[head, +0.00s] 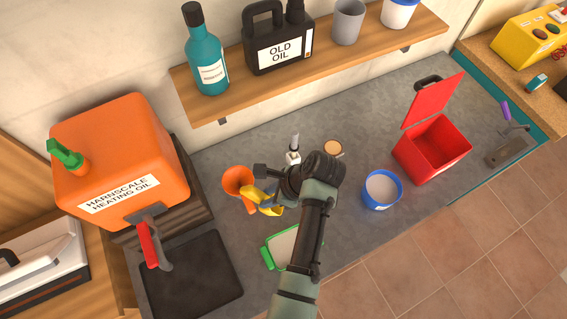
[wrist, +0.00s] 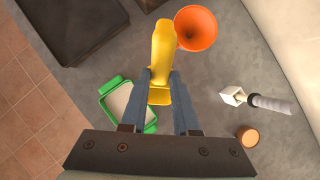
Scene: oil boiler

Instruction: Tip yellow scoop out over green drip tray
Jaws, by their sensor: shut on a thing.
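My gripper (wrist: 160,86) is shut on the yellow scoop (wrist: 162,52), which points away from it between the two fingers. In the head view the scoop (head: 260,205) is held at the left of my wrist, next to an orange funnel (head: 236,180). I cannot tell what is in the scoop. The green drip tray (head: 266,252) lies on the grey worktop, partly hidden by my arm. It has a green rim and a pale inside. In the wrist view the tray (wrist: 104,90) is left of the scoop, not directly under its tip.
A blue-rimmed tub (head: 381,204) and an open red bin (head: 432,150) stand to the right. The orange heating-oil tank (head: 120,160) and a black mat (head: 190,278) are at the left. A small cork-coloured pot (head: 333,148) and a white-tipped tool (head: 294,150) are behind my wrist.

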